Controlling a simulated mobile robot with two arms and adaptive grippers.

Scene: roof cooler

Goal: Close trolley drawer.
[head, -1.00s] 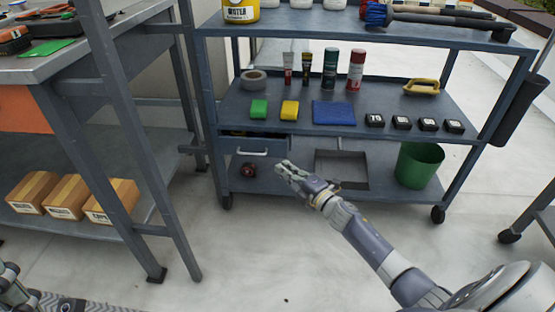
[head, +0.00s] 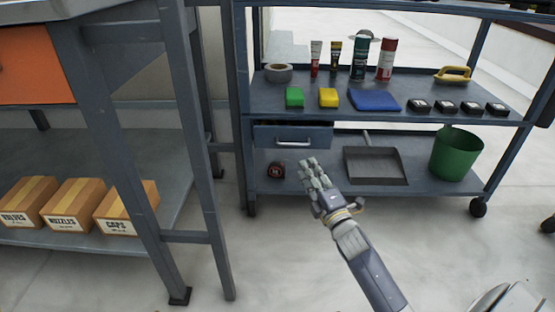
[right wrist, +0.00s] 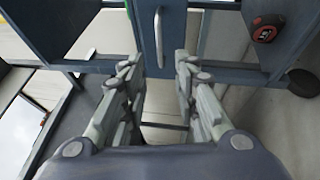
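The trolley drawer (head: 268,138) is a blue-grey box under the middle shelf of the trolley, at its left end. A dark gap shows above its front, so it stands partly open. Its pale bar handle (head: 293,142) also shows in the right wrist view (right wrist: 158,38), running upright in that picture. My right gripper (head: 312,168) is below and slightly right of the drawer front in the head view. In the right wrist view its two fingers (right wrist: 157,68) are apart with nothing between them, and the handle is ahead of the gap. My left gripper is out of view.
A tape measure (head: 276,170), a grey tray (head: 376,180) and a green bin (head: 456,155) are on the trolley's bottom shelf. The middle shelf (head: 325,92) holds tubes, cans and sponges. A workbench leg (head: 207,150) stands left of the trolley. The floor in front is clear.

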